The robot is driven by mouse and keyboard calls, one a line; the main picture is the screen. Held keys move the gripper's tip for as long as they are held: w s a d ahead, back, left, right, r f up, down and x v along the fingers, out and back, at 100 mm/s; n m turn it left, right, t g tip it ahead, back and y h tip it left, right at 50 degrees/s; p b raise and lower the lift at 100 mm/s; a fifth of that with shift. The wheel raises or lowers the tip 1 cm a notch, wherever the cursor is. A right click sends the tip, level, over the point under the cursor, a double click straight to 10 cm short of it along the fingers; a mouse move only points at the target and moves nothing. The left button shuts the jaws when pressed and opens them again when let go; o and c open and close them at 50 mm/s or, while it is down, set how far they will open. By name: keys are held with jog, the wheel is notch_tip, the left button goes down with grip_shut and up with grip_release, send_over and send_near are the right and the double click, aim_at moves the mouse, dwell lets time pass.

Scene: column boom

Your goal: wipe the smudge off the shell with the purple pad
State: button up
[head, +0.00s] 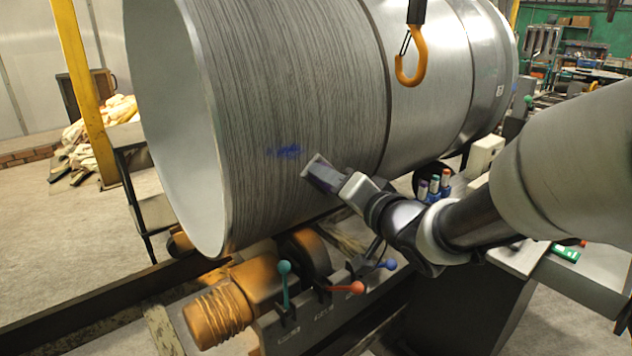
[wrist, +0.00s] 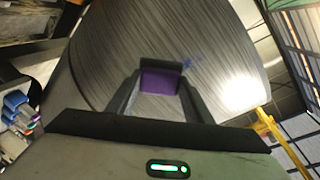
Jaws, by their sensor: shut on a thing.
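The shell (head: 290,80) is a large grey metal cylinder lying on its side; its brushed wall also fills the upper wrist view (wrist: 140,35). A blue smudge (head: 285,152) marks its side in the head view, and part of it shows in the wrist view (wrist: 188,62). My gripper (head: 318,170) is shut on the purple pad (wrist: 158,82), seen between the fingers in the wrist view. The pad is close to the shell, just right of and slightly below the smudge in the head view. I cannot tell whether it touches the shell.
An orange hook (head: 411,58) hangs in front of the shell. Below stand an orange motor (head: 222,308) and levers with green (head: 284,267), red (head: 357,287) and blue knobs. Several capped bottles (head: 434,185) stand beside my arm. A yellow post (head: 85,90) rises at left.

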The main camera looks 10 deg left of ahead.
jog(key=s+a+r+n+g+y, duration=0.1)
jog(key=s+a+r+n+y, duration=0.15)
jog(key=s+a, duration=0.2)
jog(key=x, duration=0.6)
jog(key=shift+a+y+b, duration=0.3)
jog(key=shift+y+b, duration=0.05)
jog(key=shift+m+x, duration=0.25)
jog(key=shift+x, duration=0.7)
dwell(0.3)
jog(key=shift+d+r, duration=0.1)
